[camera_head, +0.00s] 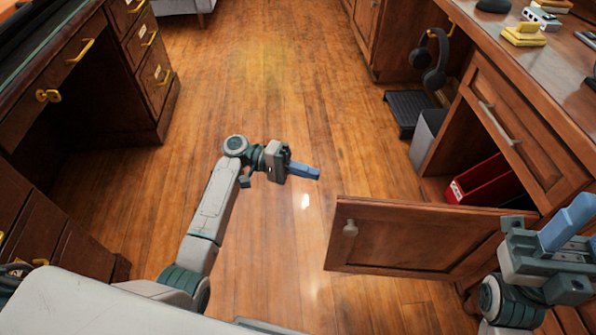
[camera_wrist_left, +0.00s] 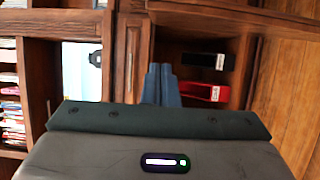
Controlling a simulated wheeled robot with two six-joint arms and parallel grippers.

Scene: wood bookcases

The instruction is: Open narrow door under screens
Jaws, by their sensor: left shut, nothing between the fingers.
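A wooden cabinet door (camera_head: 420,240) with a pale round knob (camera_head: 350,229) stands swung wide open at the right of the head view. The compartment behind it shows a red box-like item (camera_head: 482,181). In the left wrist view the open compartment holds a red item (camera_wrist_left: 202,92) and a black one (camera_wrist_left: 208,60). No screens are in view. My left gripper (camera_head: 304,171) is shut and empty, over the floor to the left of the door, apart from it. My right gripper (camera_head: 568,222) is at the lower right, near the door's hinge side; its jaw state is unclear.
A drawer (camera_head: 520,125) with a metal handle sits above the compartment. Headphones (camera_head: 433,58) hang beyond, above a dark step-like object (camera_head: 408,108). A desk with drawers (camera_head: 150,70) stands at the left. The wooden floor (camera_head: 275,90) between is clear.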

